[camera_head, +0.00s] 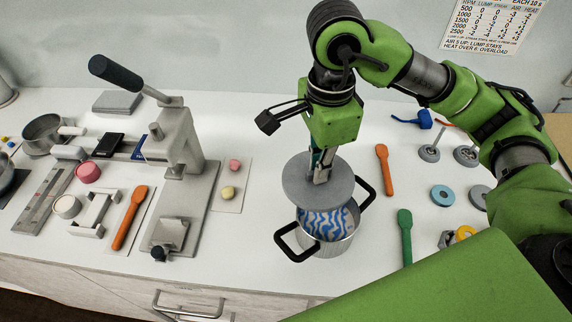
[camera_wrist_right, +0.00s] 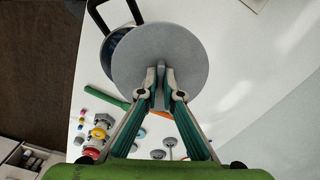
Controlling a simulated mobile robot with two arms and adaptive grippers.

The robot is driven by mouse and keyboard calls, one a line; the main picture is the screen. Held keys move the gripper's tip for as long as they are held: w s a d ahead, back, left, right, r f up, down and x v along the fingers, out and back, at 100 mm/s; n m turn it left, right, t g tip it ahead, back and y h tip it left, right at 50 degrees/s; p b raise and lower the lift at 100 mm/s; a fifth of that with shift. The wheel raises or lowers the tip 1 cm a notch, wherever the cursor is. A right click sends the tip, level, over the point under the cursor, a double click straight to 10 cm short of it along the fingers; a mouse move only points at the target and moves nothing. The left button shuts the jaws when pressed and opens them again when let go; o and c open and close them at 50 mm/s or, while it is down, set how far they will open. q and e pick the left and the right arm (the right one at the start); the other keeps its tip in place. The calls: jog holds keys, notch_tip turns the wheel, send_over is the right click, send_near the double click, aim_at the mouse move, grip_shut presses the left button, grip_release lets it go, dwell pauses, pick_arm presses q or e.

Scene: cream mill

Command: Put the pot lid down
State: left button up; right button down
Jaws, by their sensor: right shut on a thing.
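The pot lid (camera_head: 297,186) is a flat grey disc held above the pot, covering the back part of its opening in the head view. In the right wrist view the lid (camera_wrist_right: 188,52) fills the middle. My right gripper (camera_head: 320,178) is shut on the lid's upright grip; its fingertips (camera_wrist_right: 160,100) pinch it in the wrist view. The pot (camera_head: 330,248) is metal with black loop handles and stands on the counter. Blue-and-white striped contents (camera_head: 325,224) show inside it. My left gripper is not in view.
A grey lever press (camera_head: 180,145) stands left of the pot. An orange spatula (camera_head: 384,170) and a green one (camera_head: 405,235) lie right of it. Blue ring (camera_head: 443,197) and small stands (camera_head: 429,153) lie farther right. Bare counter (camera_head: 255,240) shows between press and pot.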

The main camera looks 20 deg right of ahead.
jog(key=w+d+f+p, duration=0.1)
jog(key=w+f, duration=0.2)
jog(key=w, duration=0.1)
jog(key=w+d+f+p, duration=0.2)
jog(key=w+f, duration=0.1)
jog(key=w, duration=0.1)
jog(key=w+d+f+p, duration=0.1)
jog(key=w+d+f, duration=0.1)
jog(key=w, duration=0.2)
jog(key=shift+f+p, duration=0.35)
jog(key=shift+f, duration=0.05)
jog(key=shift+w+d+f, duration=0.1)
jog(key=shift+w+f, duration=0.1)
jog(key=shift+f, duration=0.05)
jog(key=f+p, duration=0.2)
jog(key=shift+w+d+f, duration=0.1)
jog(key=shift+w+f, duration=0.1)
jog(key=shift+f, duration=0.65)
jog(key=shift+f, duration=0.2)
jog(key=c, duration=2.2)
grip_release()
